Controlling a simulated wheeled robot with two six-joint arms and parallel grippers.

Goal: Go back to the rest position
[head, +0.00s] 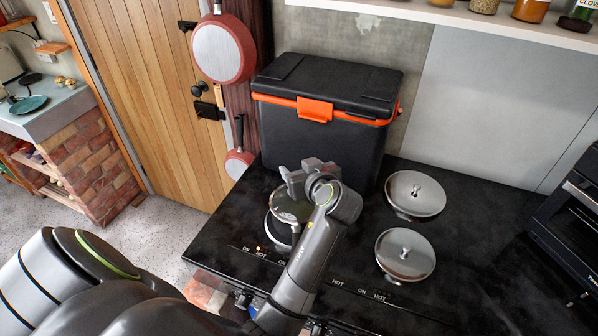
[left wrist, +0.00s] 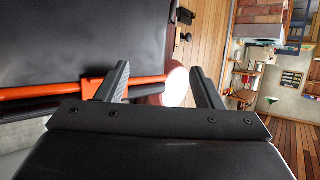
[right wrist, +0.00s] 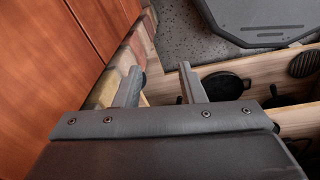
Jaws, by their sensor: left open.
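My left gripper (head: 303,172) reaches over the black cooktop (head: 235,215) in the head view, in front of the black cool box. Its fingers stand apart, and nothing shows between them in the left wrist view (left wrist: 160,72). My right gripper (right wrist: 158,78) shows only in the right wrist view. Its fingers are apart and empty, above an open drawer (right wrist: 165,82) and beside a reddish wooden panel.
The black cool box (head: 325,135) with an orange latch stands behind the left gripper. A pot (head: 283,222) is partly hidden under the left arm. Two steel lids (head: 415,193) (head: 405,255) lie to the right. An oven (head: 570,225) stands at the right edge.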

